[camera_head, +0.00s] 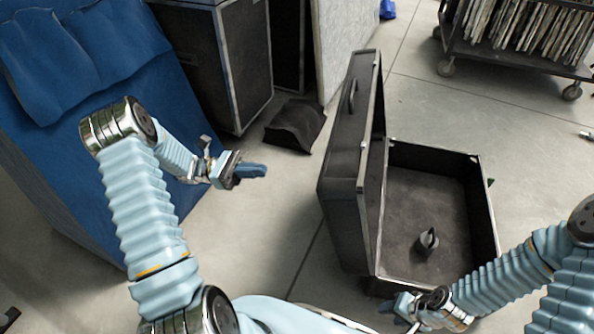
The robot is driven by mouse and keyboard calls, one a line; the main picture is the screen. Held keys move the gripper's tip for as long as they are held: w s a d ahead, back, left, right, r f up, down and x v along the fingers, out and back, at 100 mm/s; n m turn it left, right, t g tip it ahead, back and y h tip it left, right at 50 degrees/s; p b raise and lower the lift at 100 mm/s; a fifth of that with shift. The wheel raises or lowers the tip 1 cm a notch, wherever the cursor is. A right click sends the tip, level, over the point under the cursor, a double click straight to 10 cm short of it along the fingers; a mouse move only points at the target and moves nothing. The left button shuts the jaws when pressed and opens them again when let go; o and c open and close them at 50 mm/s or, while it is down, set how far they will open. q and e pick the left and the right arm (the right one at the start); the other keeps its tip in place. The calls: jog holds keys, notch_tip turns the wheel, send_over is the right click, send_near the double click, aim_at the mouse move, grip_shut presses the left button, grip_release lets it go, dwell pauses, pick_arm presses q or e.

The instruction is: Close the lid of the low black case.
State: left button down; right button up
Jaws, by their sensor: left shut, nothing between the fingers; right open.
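The low black case (483,200) lies open on the floor, right of the middle. Its lid (346,150) stands about upright on the case's left side, with a handle on its outer face. A small dark round object with a handle (427,241) sits inside the case. My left gripper (252,171) is shut and empty above the floor, left of the lid and apart from it. My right gripper (395,308) is by the near edge of the case, low in the picture; its fingers are small and partly hidden. I cannot tell whether it touches the case.
A dark bag (296,124) lies on the floor behind my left gripper. Large black cases (215,65) stand at the back left, beside a blue padded piece (110,90). A wheeled cart (520,58) stands at the back right. Floor between the bag and lid is clear.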

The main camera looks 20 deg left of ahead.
pick_arm(q)
jog(key=x, duration=1.3)
jog(key=shift+d, duration=0.4)
jog(key=shift+r, duration=0.15)
